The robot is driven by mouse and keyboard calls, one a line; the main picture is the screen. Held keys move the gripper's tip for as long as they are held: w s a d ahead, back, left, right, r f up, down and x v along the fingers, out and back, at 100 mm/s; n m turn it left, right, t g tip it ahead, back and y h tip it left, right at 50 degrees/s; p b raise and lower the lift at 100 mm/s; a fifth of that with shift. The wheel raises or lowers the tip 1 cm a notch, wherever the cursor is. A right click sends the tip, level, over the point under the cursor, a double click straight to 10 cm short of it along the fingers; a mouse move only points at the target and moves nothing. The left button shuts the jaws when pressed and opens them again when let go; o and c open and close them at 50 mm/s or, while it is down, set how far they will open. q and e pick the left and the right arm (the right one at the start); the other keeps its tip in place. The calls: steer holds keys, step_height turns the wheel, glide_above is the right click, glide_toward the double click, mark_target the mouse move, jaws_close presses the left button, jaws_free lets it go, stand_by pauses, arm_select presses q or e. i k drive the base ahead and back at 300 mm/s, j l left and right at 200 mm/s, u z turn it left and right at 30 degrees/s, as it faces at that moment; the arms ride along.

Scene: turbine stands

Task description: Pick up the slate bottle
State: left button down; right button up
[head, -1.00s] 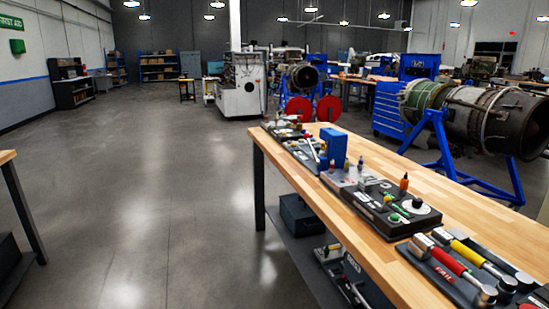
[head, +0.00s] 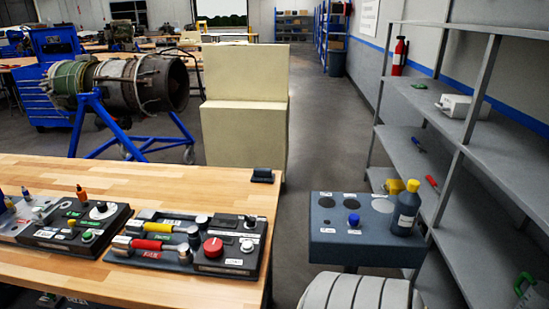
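The slate bottle (head: 405,212) is dark grey with a yellow cap and a white label. It stands upright at the right end of a dark slate stand (head: 340,248) in the right half of the head view. The stand's top has several round spots and a blue knob or cap (head: 353,220). Neither of my grippers is in view.
The wooden workbench (head: 150,177) with tool trays is at left. Grey shelves (head: 435,130) run along the right, just behind the bottle. A pale ribbed rounded object (head: 355,292) is in front of the stand. A floor gap (head: 298,215) separates bench and stand.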

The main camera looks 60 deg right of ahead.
mark_target(407, 205)
steer(key=z, duration=2.05)
